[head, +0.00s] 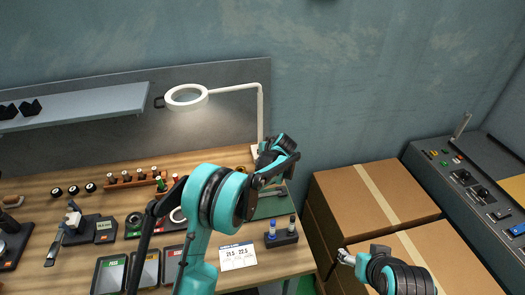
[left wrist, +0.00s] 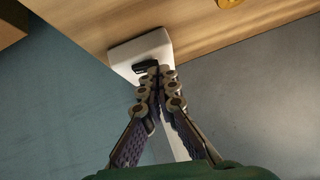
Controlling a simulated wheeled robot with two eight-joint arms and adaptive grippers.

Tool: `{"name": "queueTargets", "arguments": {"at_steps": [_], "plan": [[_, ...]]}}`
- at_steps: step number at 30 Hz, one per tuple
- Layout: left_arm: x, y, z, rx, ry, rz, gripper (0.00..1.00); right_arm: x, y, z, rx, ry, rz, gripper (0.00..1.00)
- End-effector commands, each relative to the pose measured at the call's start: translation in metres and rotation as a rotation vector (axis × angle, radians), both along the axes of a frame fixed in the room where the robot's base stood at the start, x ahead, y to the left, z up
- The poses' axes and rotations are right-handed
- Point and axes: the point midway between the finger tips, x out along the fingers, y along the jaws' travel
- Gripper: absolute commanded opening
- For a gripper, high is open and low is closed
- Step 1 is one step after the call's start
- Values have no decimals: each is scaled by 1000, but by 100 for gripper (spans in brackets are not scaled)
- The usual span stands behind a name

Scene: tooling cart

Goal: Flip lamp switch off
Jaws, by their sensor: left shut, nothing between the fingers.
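The white ring lamp (head: 187,97) hangs from a white arm and post (head: 260,115) at the back right of the workbench. A pale glow shows on the panel beneath the ring. In the left wrist view, the white lamp base (left wrist: 125,52) carries a black switch (left wrist: 147,65). My left gripper (left wrist: 158,70) is shut and empty, its fingertips right at the switch; whether they touch it I cannot tell. My right gripper (head: 345,257) is far from the lamp, in front of the cardboard boxes; its fingers are too small to judge.
A grey shelf (head: 75,107) hangs at the left. The wooden bench (head: 120,170) holds tools, trays and a card (head: 238,256) reading numbers. Cardboard boxes (head: 360,205) stand at the right, beside a control console (head: 465,185). A holder with bottles (head: 282,238) sits near the bench's right edge.

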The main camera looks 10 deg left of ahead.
Motion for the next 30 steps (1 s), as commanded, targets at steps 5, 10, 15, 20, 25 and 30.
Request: {"name": "queueTargets", "arguments": {"at_steps": [5,10,15,20,25,30], "plan": [[0,0,0,0,0,0,0,0,0,0,0,0,0,67],[-2,6,-8,-76,-31,3,0,0,0,-5,0,0,0,67],[-2,5,-9,-116,-47,0,0,0,0,-5,0,0,0,67],[-2,4,-9,-116,-48,-1,0,0,0,-5,0,0,0,67],[1,-1,-7,-116,-48,-2,0,0,0,-4,0,0,0,67],[4,-8,-5,-116,-48,-1,0,0,0,-3,0,0,0,67]]}}
